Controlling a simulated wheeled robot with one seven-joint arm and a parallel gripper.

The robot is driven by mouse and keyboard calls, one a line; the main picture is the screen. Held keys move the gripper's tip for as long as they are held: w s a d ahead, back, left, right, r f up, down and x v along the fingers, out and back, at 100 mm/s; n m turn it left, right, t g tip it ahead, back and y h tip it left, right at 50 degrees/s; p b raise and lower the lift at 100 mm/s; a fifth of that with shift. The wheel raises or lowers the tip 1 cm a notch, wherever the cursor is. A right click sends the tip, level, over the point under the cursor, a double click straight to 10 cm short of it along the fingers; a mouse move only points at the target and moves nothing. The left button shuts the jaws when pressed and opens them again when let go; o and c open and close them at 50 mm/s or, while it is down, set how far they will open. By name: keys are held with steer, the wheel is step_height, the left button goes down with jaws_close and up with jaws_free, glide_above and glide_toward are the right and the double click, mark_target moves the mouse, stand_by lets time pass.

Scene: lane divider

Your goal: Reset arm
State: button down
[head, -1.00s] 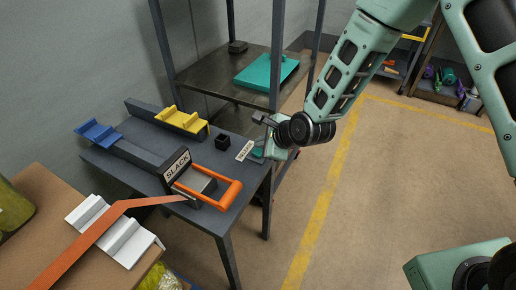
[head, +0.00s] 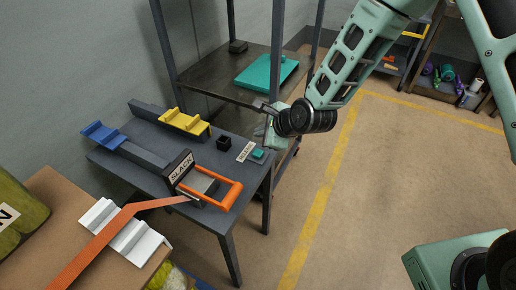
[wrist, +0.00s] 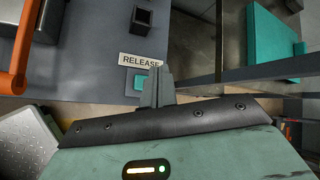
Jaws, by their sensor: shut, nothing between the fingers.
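My gripper (head: 260,106) is shut and empty. In the head view it hangs above the right end of the dark table (head: 139,169), apart from the tabletop. Its shut fingers (wrist: 157,84) point over the table in the wrist view, beside the teal button (wrist: 141,84) and the RELEASE label (wrist: 140,60). The button (head: 258,154) and label (head: 246,151) also show in the head view. A SLACK sign (head: 180,169) stands by an orange handle (head: 232,196), with an orange strap (head: 112,228) running to the lower left.
A metal shelf rack (head: 222,78) with a teal tray (head: 267,73) stands behind the table. Yellow (head: 185,121) and blue (head: 104,134) brackets and a small black box (head: 224,142) are on the table. A cardboard box (head: 48,190) is at left. Open floor lies right.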

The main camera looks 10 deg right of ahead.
stand_by(0.4)
steer(key=s+r+n+g+h+p, duration=0.1)
steer(key=s+r+n+g+p, duration=0.35)
steer(key=s+r+n, duration=0.9)
steer(key=s+d+r+n+g+h+p, duration=0.1)
steer(key=s+d+r+n+h+p, duration=0.1)
steer(key=s+r+n, duration=0.4)
steer(key=s+d+r+n+g+h+p, duration=0.1)
steer(key=s+d+r+n+h+p, duration=0.1)
steer(key=s+d+r+n+p, duration=0.3)
steer(key=s+r+n, duration=0.2)
steer(key=s+r, duration=0.2)
steer(key=s, duration=0.2)
steer(key=shift+s+d+g, duration=0.15)
steer(key=shift+g, duration=0.2)
steer(key=shift+n, duration=0.25)
